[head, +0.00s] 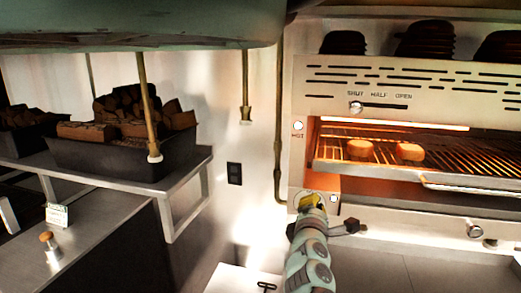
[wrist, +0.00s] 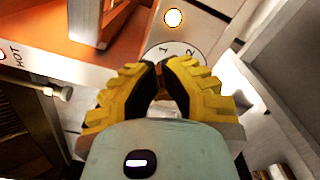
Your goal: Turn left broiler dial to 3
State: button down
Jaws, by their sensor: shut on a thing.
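The left broiler dial (wrist: 177,50) shows in the wrist view as a pale round plate marked 1 and 2. Its knob is hidden between my yellow fingers, and I cannot read its pointer. My gripper (wrist: 163,70) is shut on the dial's knob, with the numbers just beyond the fingertips. In the head view my gripper (head: 312,201) is at the lower left corner of the broiler (head: 325,90) front and covers the dial. A white round lamp (wrist: 173,17) is lit above the numbers.
Another knob (head: 474,231) is on the panel at right. Two pieces of food (head: 409,151) lie on the glowing broiler rack (head: 345,165), whose handle (head: 470,186) sticks out. A shelf (head: 190,190) with a wood-filled tray (head: 110,163) stands left. A green hood overhangs the top left.

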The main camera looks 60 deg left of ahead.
jog(key=shift+d+f, duration=0.1)
jog(key=shift+f, duration=0.1)
dwell(0.4)
jog(key=shift+f, duration=0.1)
jog(key=shift+w+d+f+b, duration=0.2)
jog(key=shift+d+f+b, duration=0.05)
jog(key=shift+f+b, duration=0.4)
jog(key=shift+r, duration=0.1)
jog(key=shift+w+d, duration=0.35)
jog(key=shift+d, duration=0.05)
jog(key=v, duration=0.6)
jog(key=shift+a, duration=0.1)
jog(key=shift+r, duration=0.1)
